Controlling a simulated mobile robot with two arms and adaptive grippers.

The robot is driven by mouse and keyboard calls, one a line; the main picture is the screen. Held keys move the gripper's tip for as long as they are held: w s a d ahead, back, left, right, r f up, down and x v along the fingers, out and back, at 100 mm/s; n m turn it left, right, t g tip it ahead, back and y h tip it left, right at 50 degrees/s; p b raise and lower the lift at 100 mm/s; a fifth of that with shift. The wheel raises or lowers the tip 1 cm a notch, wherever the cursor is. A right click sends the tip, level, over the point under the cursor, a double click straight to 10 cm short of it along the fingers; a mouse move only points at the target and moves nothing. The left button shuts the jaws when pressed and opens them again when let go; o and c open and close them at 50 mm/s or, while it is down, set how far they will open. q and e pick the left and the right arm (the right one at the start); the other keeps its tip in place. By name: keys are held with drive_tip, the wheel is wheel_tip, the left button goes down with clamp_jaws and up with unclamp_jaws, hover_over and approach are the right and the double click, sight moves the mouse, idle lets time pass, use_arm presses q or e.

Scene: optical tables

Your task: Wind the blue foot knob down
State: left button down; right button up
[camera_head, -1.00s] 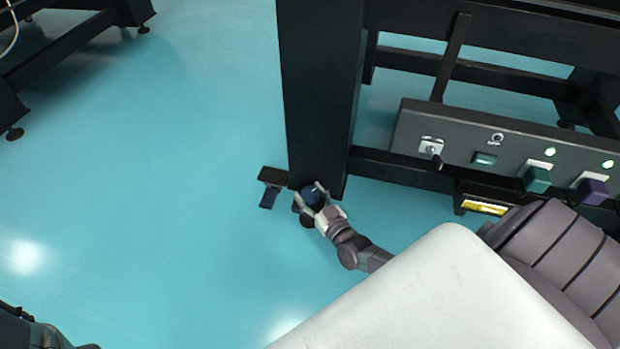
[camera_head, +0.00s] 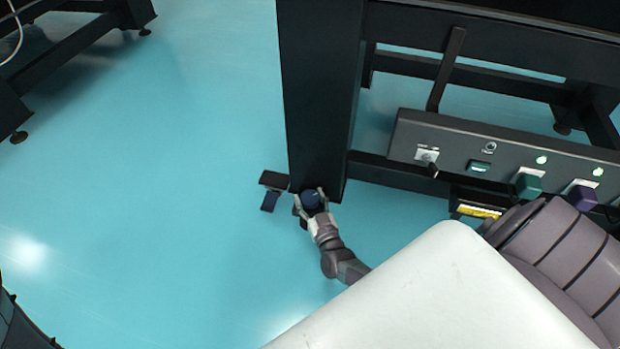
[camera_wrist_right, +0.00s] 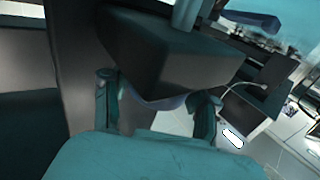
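The blue foot knob (camera_head: 311,199) sits low at the foot of the black table leg (camera_head: 318,110) in the head view. My right gripper (camera_head: 312,201) is at the knob, with one finger on each side of it. In the right wrist view, the two fingers (camera_wrist_right: 157,105) flank a bluish rounded part of the knob (camera_wrist_right: 165,102) below a dark block. Whether both fingers press on the knob I cannot tell. My left gripper is not in view.
A control panel (camera_head: 510,160) with green and purple knobs is at the right. A low crossbar runs right from the leg. The teal floor (camera_head: 170,200) to the left is clear.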

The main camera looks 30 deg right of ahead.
drive_tip(key=shift+o, duration=0.2)
idle(0.3)
